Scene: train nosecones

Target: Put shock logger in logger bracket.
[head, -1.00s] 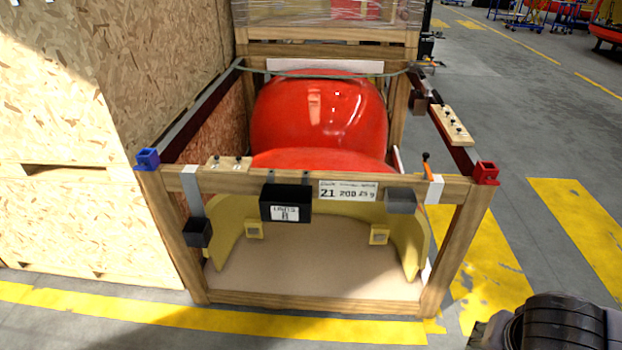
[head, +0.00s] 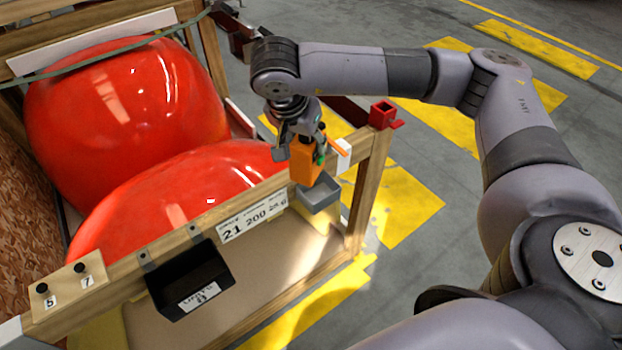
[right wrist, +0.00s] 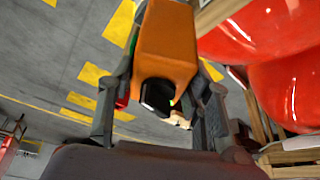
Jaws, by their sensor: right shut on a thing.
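The shock logger is an orange block (head: 305,163), held upright in the head view. My right gripper (head: 301,140) is shut on its upper part. In the right wrist view the orange block (right wrist: 166,42) lies between the fingers of my right gripper (right wrist: 160,108), with a dark end towards the camera. A small grey open-topped holder (head: 320,198), which looks like the logger bracket, hangs on the front rail right by the logger's lower end. I cannot tell whether the logger's lower end is above the holder or inside its rim. My left gripper is not in view.
The wooden front rail (head: 125,262) carries a black labelled box (head: 190,280), a number label (head: 252,217) and a small block marked 5 and 7 (head: 68,286). A red corner piece (head: 382,113) tops the right post. Red nosecones (head: 130,110) fill the crate behind the rail.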

